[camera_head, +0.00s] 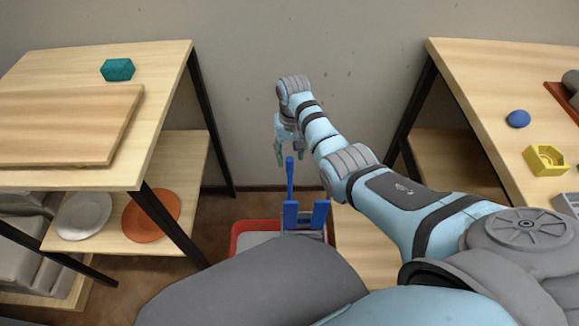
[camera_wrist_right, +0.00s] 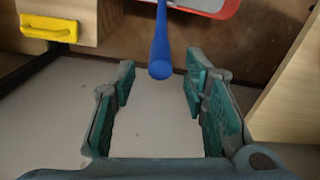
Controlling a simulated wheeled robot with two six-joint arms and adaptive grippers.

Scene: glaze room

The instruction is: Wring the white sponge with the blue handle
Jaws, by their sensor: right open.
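A blue upright handle (camera_head: 290,182) rises from a wringer with blue uprights (camera_head: 320,214) on a red bucket (camera_head: 236,236) on the floor between the tables. In the right wrist view, the blue handle (camera_wrist_right: 161,45) points toward the camera, its rounded end lying between the fingertips in the picture. My right gripper (camera_head: 290,153) is open and empty, just above the handle top; the wrist view also shows its spread fingers (camera_wrist_right: 160,72). Whether they touch the handle I cannot tell. I cannot make out the white sponge. My left gripper is out of view.
A left table holds a board (camera_head: 70,125) and a teal block (camera_head: 118,69), with plates (camera_head: 150,215) on its lower shelf. A right table carries a blue ball-like item (camera_head: 518,118) and a yellow tray-like piece (camera_head: 545,160). A yellow item (camera_wrist_right: 50,28) shows in the wrist view.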

